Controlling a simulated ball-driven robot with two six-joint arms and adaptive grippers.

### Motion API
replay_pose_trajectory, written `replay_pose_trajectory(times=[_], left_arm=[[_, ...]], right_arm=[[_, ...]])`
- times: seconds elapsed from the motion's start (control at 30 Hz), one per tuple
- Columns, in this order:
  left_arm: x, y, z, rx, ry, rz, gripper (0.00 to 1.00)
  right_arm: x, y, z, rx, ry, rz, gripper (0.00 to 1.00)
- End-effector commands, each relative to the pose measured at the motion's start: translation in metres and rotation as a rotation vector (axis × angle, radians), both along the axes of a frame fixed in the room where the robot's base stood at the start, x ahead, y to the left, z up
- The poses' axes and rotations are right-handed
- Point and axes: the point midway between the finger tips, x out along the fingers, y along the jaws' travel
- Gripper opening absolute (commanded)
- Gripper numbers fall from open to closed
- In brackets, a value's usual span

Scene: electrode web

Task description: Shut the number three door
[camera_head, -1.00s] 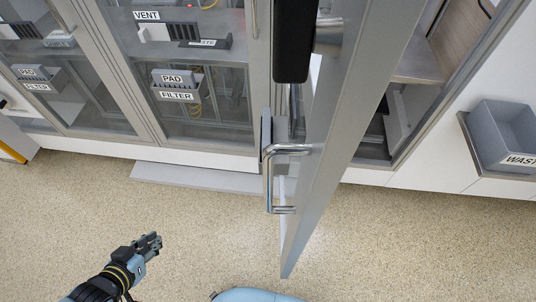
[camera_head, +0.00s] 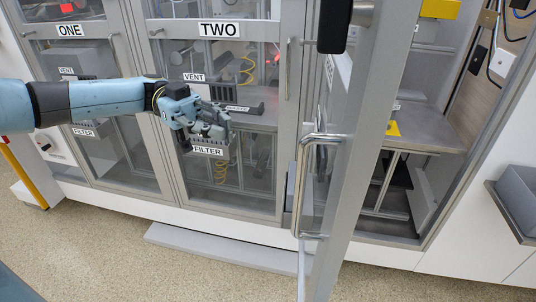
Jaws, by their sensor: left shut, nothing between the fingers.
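The open door (camera_head: 367,150) stands swung out toward me, seen nearly edge-on, to the right of door TWO. Its metal bar handle (camera_head: 301,190) is on its left side. A label on the door is too oblique to read. The cabinet bay (camera_head: 425,125) behind it is open to the right. My left gripper (camera_head: 222,128) is shut and empty, in front of door TWO, to the left of the open door and apart from its handle. My right gripper is not in view.
Doors ONE (camera_head: 70,30) and TWO (camera_head: 220,30) are closed, with vent and filter parts behind glass. A low grey step (camera_head: 220,248) lies on the floor before the cabinet. A grey bin (camera_head: 517,195) hangs at the right. The speckled floor (camera_head: 130,265) in front is clear.

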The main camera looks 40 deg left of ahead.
Motion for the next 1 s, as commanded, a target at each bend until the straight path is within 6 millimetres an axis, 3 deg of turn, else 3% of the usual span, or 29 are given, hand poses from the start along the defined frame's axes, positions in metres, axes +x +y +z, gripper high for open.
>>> replay_pose_trajectory(times=[0.17, 0.6, 0.8, 1.0], left_arm=[[0.002, -0.028, 0.004, -0.007, -0.002, 0.001, 0.00], [0.009, -0.115, 0.004, -0.007, -0.003, 0.004, 0.00], [0.010, -0.132, 0.001, -0.005, 0.000, 0.005, 0.00], [0.010, -0.134, 0.000, -0.003, 0.000, 0.004, 0.00]], right_arm=[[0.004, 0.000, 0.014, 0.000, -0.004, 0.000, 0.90], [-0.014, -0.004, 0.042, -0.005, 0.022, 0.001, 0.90], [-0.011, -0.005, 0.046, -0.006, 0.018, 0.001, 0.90], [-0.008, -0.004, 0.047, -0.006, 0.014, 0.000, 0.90]])
